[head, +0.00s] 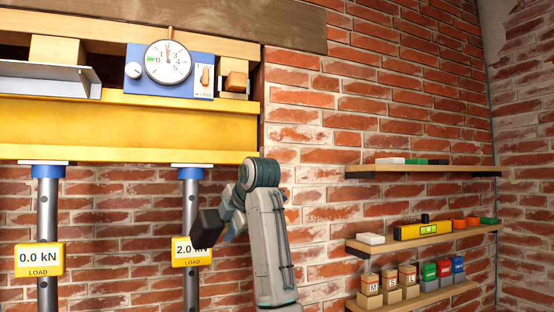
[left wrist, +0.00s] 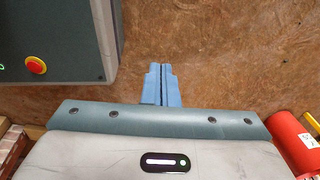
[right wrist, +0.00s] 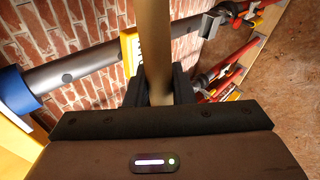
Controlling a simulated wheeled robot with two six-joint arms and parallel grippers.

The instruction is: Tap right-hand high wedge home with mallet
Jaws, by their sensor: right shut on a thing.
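The wooden wedge block (head: 236,84) with a darker brown end sits at the right end of the yellow beam (head: 120,125), right of the blue dial-gauge box. A second wooden block (head: 58,50) shows at the left above a grey metal ledge. My right gripper (head: 207,228) is below the beam, in front of the right prop. In the right wrist view my right gripper (right wrist: 160,88) is shut on a pale wooden handle (right wrist: 152,40), likely the mallet's; its head is out of view. My left gripper (left wrist: 161,85) is shut and empty above the brown floor.
The right prop (head: 190,205) carries a yellow load display reading 2.0 kN; the left display (head: 39,259) reads 0.0 kN. The dial gauge (head: 168,61) is beside the wedge. Wall shelves (head: 400,168) hold small items at right. A red cylinder (left wrist: 293,140) is near my left wrist.

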